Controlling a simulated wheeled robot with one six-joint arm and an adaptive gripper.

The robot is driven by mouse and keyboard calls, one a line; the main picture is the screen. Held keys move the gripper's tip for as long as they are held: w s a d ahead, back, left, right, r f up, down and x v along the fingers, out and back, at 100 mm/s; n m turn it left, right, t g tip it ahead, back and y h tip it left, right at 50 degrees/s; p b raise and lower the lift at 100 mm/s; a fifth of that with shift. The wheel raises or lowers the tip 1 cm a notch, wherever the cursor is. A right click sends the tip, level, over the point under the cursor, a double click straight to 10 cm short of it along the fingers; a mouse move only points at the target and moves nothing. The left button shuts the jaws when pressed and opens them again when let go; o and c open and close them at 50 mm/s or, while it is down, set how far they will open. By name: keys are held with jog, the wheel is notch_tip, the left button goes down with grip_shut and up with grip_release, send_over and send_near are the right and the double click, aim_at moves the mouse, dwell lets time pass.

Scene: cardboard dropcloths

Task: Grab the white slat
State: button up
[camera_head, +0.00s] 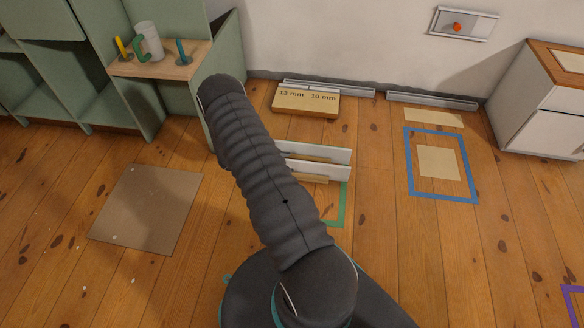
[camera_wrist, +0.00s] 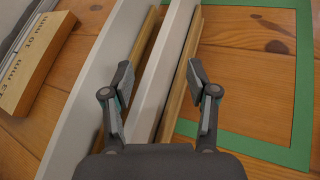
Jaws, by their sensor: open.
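Two long white slats stand parallel on the floor, each with a light wooden strip along it. In the wrist view, one white slat (camera_wrist: 161,75) runs between the open fingers of my gripper (camera_wrist: 158,78), with a gap to either finger. The other white slat (camera_wrist: 92,88) lies to the left, outside the left finger. In the head view, the far slat (camera_head: 328,153) and the near slat (camera_head: 325,170) show their right ends; my arm hides the rest and my gripper. I cannot tell the fingertips' height above the floor.
A green floor outline (camera_wrist: 302,70) lies right of the slats in the wrist view. A wooden block marked "13 mm" and "10 mm" (camera_head: 305,101) sits behind them by the wall. A blue outline (camera_head: 474,190) and a cardboard sheet (camera_head: 150,210) lie on otherwise open floor.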

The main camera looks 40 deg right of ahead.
aim_at(291, 163)
jog(key=shift+x, duration=1.5)
grip_shut()
